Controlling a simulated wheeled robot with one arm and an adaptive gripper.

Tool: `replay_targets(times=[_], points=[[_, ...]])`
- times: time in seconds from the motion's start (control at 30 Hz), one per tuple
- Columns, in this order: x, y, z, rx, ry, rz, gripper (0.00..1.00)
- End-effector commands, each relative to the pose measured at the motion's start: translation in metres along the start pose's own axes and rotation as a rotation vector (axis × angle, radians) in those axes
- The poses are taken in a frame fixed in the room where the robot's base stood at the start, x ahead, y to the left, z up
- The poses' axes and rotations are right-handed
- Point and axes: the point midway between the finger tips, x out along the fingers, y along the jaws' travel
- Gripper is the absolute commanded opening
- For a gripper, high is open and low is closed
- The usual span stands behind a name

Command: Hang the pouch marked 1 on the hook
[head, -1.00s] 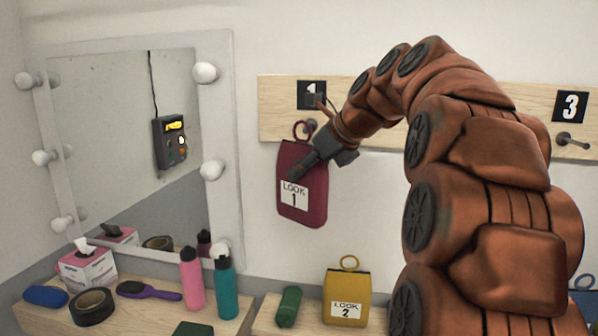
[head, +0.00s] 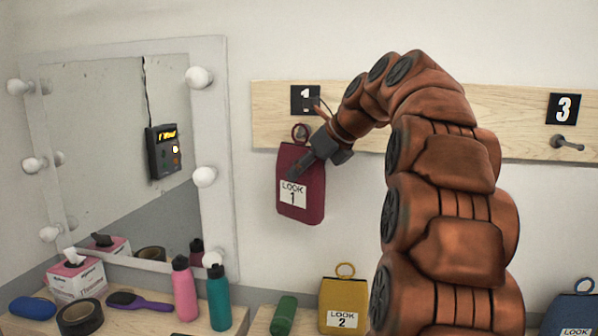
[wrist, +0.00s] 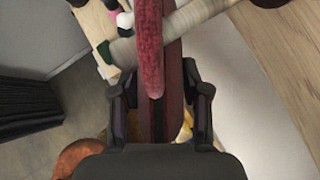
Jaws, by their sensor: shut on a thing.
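The maroon pouch (head: 301,200) has a white label reading LOOK 1 and a ring (head: 300,132) at its top. It hangs upright in my gripper (head: 302,168), in front of the wooden hook board (head: 270,119) below number plate 1 (head: 305,99). My gripper is shut on the pouch; the wrist view shows the pouch (wrist: 150,55) edge-on between the fingers (wrist: 160,115). The hook under plate 1 is mostly hidden; a dark bit of it seems to show inside the ring. I cannot tell whether the ring is around it or only in front.
Hook 3 (head: 566,143) is empty at right. My arm covers the board's middle. Below stand a yellow LOOK 2 pouch (head: 343,300), a blue pouch (head: 571,314), a green case (head: 284,314), and pink (head: 184,290) and teal (head: 218,297) bottles. A bulb-framed mirror (head: 125,160) is left.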

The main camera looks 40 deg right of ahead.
Motion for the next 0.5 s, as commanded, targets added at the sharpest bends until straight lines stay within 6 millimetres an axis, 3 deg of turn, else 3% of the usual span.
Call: replay_targets(times=[0.5], points=[[0.0037, -0.007, 0.0055, -0.005, -0.002, -0.002, 0.06]])
